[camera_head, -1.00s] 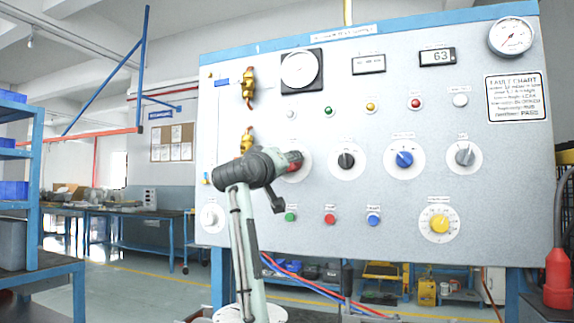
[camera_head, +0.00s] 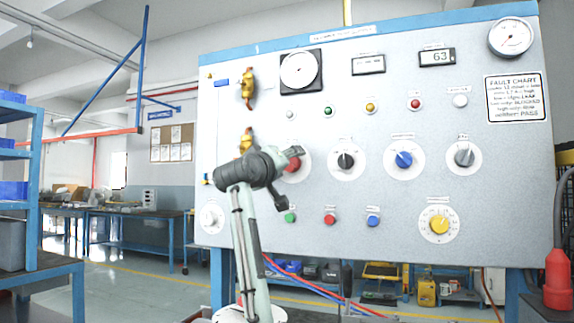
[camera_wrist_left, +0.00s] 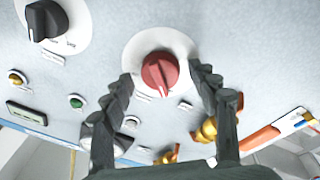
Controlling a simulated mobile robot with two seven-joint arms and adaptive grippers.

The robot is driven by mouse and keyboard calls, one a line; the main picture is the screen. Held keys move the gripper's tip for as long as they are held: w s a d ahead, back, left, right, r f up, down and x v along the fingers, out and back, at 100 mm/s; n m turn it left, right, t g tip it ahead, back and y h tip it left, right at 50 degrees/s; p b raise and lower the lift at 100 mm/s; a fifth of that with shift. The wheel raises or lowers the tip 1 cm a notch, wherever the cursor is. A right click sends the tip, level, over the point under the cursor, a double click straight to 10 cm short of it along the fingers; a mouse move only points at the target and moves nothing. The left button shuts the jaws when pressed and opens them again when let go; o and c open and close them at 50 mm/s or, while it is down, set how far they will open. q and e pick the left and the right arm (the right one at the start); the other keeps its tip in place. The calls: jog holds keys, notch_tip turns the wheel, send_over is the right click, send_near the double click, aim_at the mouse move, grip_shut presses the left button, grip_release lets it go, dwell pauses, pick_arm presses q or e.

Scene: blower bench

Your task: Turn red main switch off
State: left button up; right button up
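The red main switch (camera_head: 292,166) is a round red knob on a white disc at the left of the panel's large knob row. It shows whole in the left wrist view (camera_wrist_left: 160,74), where a pale pointer mark faces the lower edge of the picture. My left gripper (camera_head: 293,153) is in front of the knob and hides part of it and its disc in the head view. In the left wrist view the two dark fingers (camera_wrist_left: 162,78) stand apart on either side of the knob, with gaps showing. They are open and hold nothing. My right gripper is not in view.
A black knob (camera_head: 346,160) is right of the red one, followed by blue (camera_head: 403,159) and grey (camera_head: 464,157) knobs. A green button (camera_head: 290,217) sits below. Yellow brass valves (camera_head: 247,88) are at upper left. A red cone-shaped object (camera_head: 557,270) stands at the right edge.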

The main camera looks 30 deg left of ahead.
pick_arm(q)
jog(key=shift+f, duration=0.1)
jog(key=v, duration=1.2)
dwell(0.4)
